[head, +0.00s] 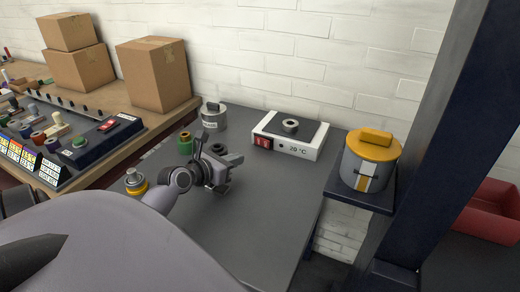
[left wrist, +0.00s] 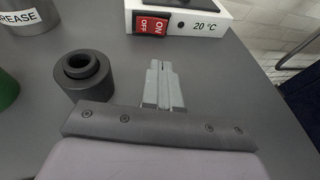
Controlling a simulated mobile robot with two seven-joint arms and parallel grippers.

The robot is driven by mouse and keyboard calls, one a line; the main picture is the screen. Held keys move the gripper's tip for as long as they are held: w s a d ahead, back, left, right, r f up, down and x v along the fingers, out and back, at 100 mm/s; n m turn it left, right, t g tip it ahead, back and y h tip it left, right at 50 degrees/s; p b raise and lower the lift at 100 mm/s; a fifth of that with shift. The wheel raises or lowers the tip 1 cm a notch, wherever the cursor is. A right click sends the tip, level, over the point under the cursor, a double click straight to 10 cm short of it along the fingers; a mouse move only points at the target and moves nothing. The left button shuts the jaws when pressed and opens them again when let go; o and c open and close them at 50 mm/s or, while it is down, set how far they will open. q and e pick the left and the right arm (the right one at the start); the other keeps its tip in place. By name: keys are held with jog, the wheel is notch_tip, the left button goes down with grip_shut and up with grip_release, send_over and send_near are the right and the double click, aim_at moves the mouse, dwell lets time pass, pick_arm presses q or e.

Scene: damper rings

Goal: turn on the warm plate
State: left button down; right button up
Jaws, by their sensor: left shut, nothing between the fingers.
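The warm plate (head: 310,152) is a white box with a dark top at the back of the grey table. A grey ring (head: 290,125) sits on its top. Its red rocker switch (head: 262,142) is at the left of its front; the left wrist view shows it (left wrist: 152,26) marked OFF and ON. I cannot tell which side is pressed. The display reads 20 °C and the small round lamp beside the switch looks dark. My left gripper (head: 234,159) is shut and empty, its fingertips (left wrist: 161,65) in front of the switch and apart from it. My right gripper is out of view.
A dark ring-shaped part (left wrist: 84,72) stands left of my fingers. A green part (head: 185,142) and a grey grease pot (head: 213,117) stand behind. A yellow-lidded pot (head: 371,160) is on a side shelf at right. The table's front right is clear.

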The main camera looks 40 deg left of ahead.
pick_arm(q)
jog(key=b, duration=0.2)
send_near(267, 146)
jog(key=x, duration=0.5)
jog(key=shift+f, duration=0.3)
jog(key=shift+w+a, duration=0.1)
jog(key=shift+w, duration=0.65)
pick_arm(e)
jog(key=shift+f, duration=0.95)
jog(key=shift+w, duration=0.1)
